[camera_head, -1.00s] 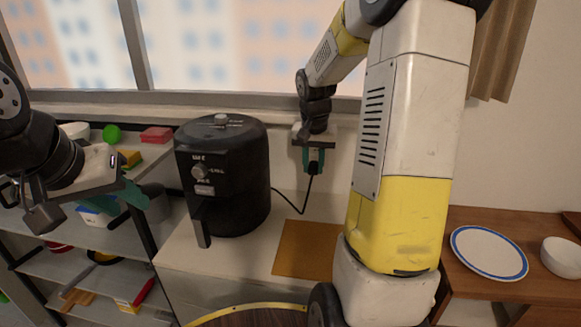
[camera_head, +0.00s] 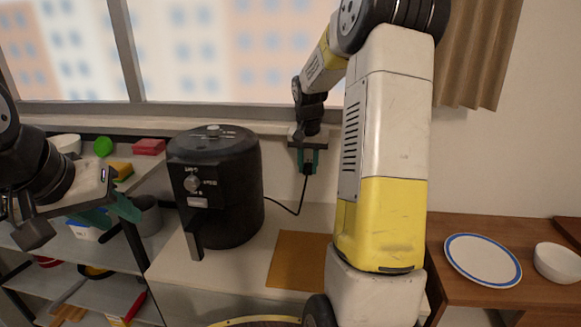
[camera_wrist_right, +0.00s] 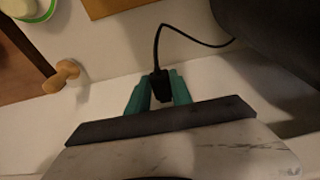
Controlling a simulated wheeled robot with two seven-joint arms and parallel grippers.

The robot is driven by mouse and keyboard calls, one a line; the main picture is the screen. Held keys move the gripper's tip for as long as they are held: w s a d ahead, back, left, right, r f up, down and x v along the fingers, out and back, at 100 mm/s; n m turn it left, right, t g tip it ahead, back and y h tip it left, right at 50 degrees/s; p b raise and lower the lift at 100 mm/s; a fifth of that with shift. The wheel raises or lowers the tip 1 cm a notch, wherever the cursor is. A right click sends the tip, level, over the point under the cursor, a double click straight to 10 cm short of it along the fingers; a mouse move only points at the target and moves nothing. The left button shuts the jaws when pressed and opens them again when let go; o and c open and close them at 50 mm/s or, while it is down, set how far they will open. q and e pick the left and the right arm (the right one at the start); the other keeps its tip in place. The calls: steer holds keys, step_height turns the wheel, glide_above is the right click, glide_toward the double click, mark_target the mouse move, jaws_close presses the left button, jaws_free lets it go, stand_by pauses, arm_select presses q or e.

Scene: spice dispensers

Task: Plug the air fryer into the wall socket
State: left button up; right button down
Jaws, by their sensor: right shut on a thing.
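The black air fryer (camera_head: 222,195) stands upright on the white counter. Its black cord (camera_head: 285,207) runs right and up to the plug (camera_head: 308,168). My right gripper (camera_head: 308,160) is shut on the plug, near the wall behind the counter. In the right wrist view the green fingers (camera_wrist_right: 158,90) hold the black plug (camera_wrist_right: 160,85) between them, with the cord leading away from it. The wall socket cannot be made out in either view. My left gripper (camera_head: 122,212) is at the left over the shelves, with green fingertips; its gap is unclear.
A brown board (camera_head: 300,262) lies on the counter right of the air fryer. A blue-rimmed plate (camera_head: 482,260) and a white bowl (camera_head: 558,262) sit on the wooden cabinet at right. Shelves with several items are at left. A wooden knob (camera_wrist_right: 62,76) shows in the wrist view.

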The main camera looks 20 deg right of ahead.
mark_target(307, 153)
steer(key=shift+w+d, duration=0.3)
steer(key=shift+w, duration=0.3)
steer(key=shift+w+d, duration=0.3)
steer(key=shift+w, duration=0.3)
stand_by(0.3)
steer(key=c, duration=1.1)
jaws_free()
steer(key=shift+o, duration=0.2)
